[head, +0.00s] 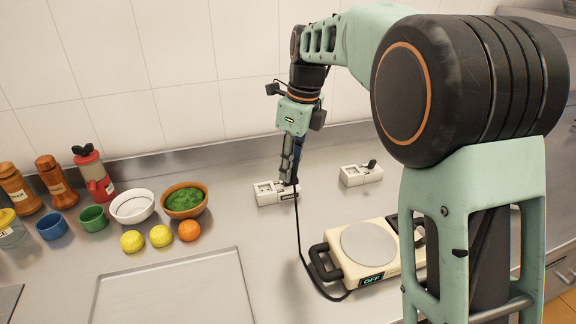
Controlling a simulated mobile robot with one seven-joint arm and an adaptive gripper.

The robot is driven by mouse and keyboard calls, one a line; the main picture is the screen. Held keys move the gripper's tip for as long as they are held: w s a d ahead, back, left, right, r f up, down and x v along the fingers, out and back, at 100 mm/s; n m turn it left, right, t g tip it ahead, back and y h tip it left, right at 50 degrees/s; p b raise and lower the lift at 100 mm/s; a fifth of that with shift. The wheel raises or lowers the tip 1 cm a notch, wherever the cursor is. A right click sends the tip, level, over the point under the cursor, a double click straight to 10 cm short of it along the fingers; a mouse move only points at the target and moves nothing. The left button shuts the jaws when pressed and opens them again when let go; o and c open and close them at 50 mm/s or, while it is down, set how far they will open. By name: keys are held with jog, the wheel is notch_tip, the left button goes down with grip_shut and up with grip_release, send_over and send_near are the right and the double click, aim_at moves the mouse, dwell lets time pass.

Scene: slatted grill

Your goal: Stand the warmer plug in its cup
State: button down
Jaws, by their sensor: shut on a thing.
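The warmer (341,258) is a cream hot plate with a round grey top and a display reading OFF. Its black cord (304,240) runs up from the counter to my gripper (290,181). My gripper points down and is shut on the warmer plug at the cord's end; the plug is mostly hidden by the fingers. A white block with square recesses (266,194) and a dark label lies right under the fingertips. I cannot tell whether the plug touches the block or is in a recess.
A second white block (351,178) with a black piece on it stands to the right. Bowls (133,207), yellow and orange fruit (161,236), cups (93,217) and bottles (93,174) stand at the left. A flat panel (170,292) lies in front; the counter between is clear.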

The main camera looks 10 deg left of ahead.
jog(key=c, duration=2.4)
grip_release()
grip_shut()
jog(key=shift+r+p, duration=3.05)
jog(key=shift+p, duration=0.15)
jog(key=shift+f, duration=0.1)
